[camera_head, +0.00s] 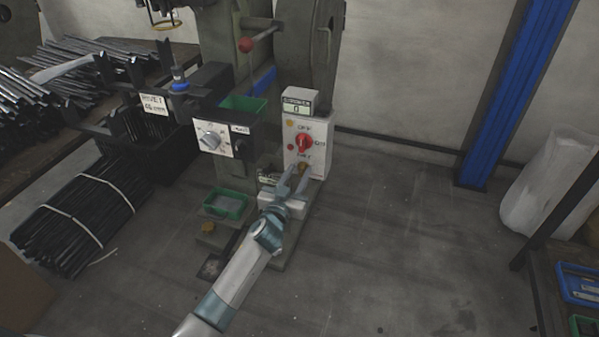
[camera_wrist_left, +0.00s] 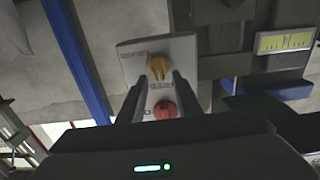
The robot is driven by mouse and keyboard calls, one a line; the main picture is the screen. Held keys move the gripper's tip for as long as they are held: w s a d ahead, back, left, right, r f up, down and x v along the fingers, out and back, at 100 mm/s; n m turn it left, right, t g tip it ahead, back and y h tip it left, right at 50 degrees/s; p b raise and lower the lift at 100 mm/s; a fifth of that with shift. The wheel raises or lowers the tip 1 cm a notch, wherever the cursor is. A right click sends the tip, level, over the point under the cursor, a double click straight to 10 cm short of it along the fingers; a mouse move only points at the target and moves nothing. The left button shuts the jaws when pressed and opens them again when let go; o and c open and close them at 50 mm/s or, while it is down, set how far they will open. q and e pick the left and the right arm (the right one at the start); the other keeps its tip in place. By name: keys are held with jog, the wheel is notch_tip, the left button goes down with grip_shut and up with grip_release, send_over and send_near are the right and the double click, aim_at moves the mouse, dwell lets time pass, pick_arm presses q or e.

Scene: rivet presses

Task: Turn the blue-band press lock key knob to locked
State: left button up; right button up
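The press (camera_head: 218,45) has a blue band (camera_head: 263,82) on its column. A white control box (camera_head: 322,135) on it carries a red knob (camera_head: 304,143) and, below that, a yellow-brown key knob (camera_head: 303,167). My left gripper (camera_head: 298,170) is at this lower knob, its fingers apart. In the left wrist view, the box (camera_wrist_left: 190,55) appears upside down. The yellow knob (camera_wrist_left: 159,68) shows between the open fingertips (camera_wrist_left: 157,76), with the red knob (camera_wrist_left: 165,110) nearer the palm side. I cannot tell whether the fingers touch the yellow knob. My right gripper is not in view.
A second panel with a grey dial (camera_head: 210,139) is left of the box. A red-ball lever (camera_head: 246,45) sticks out above. Green trays (camera_head: 243,208) sit on the press. Bundled rods (camera_head: 65,235) lie at left. The floor (camera_head: 410,230) to the right is clear.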

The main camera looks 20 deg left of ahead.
pick_arm(q)
jog(key=shift+w, duration=0.75)
grip_shut()
